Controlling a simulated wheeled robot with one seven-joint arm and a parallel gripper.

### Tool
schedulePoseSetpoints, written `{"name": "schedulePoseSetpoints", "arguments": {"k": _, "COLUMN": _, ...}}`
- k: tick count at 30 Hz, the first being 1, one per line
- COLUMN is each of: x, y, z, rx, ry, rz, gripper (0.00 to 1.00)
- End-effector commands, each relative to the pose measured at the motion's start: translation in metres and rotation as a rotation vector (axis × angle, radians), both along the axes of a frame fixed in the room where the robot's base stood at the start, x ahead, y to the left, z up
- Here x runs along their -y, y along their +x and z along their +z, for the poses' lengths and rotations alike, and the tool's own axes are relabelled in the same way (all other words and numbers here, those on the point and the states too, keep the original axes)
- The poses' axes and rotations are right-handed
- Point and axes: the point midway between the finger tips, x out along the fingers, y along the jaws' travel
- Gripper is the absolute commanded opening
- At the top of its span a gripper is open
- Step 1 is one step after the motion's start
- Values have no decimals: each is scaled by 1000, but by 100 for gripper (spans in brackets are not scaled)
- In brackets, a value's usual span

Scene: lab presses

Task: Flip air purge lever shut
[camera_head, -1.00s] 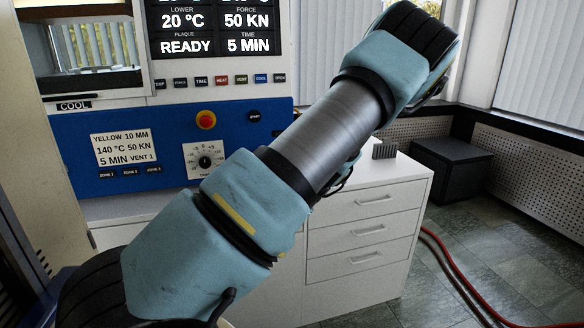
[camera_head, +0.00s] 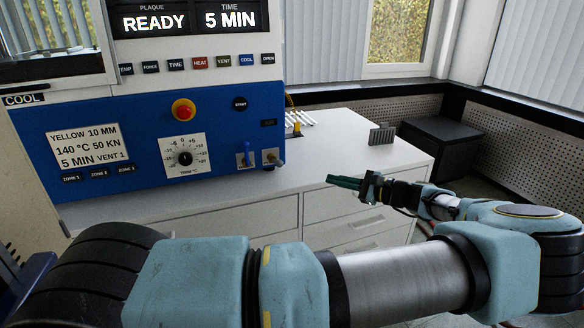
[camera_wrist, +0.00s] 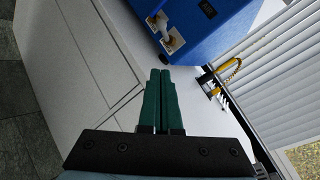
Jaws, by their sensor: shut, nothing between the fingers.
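Two small levers on light plates sit at the lower right of the press's blue panel (camera_head: 215,128): one with a blue handle (camera_head: 247,155) and a paler one (camera_head: 271,156) to its right. Their labels are too small to read, so I cannot tell which is the air purge lever. Both plates show at the top of the wrist view on the blue housing (camera_wrist: 215,25). My gripper (camera_head: 331,181) has green fingers, shut together and empty, to the right of and below the levers, apart from them. The fingers also show in the wrist view (camera_wrist: 160,73), pointing toward the housing.
A white drawer cabinet (camera_head: 330,150) stands below and right of the panel. A grey finned block (camera_head: 382,134) and a yellow fitting (camera_head: 297,127) are on its top. A red button (camera_head: 183,110) and a dial (camera_head: 185,158) are on the panel. A dark box (camera_head: 445,145) stands behind.

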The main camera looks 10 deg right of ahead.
Motion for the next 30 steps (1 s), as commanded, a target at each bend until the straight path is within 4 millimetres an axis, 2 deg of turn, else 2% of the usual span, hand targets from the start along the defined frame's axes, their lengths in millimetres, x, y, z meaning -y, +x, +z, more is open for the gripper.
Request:
{"name": "schedulePoseSetpoints", "arguments": {"k": 7, "x": -3, "y": 3, "z": 0, "rx": -1, "ry": 0, "rz": 3, "gripper": 0}}
{"name": "schedulePoseSetpoints", "arguments": {"k": 11, "x": -13, "y": 13, "z": 0, "rx": -1, "ry": 0, "rz": 5, "gripper": 0}}
{"name": "schedulePoseSetpoints", "arguments": {"k": 24, "x": -72, "y": 76, "z": -10, "rx": 0, "ry": 1, "rz": 5, "gripper": 0}}
{"name": "schedulePoseSetpoints", "arguments": {"k": 30, "x": -95, "y": 81, "z": 3, "rx": -2, "ry": 0, "rz": 3, "gripper": 0}}
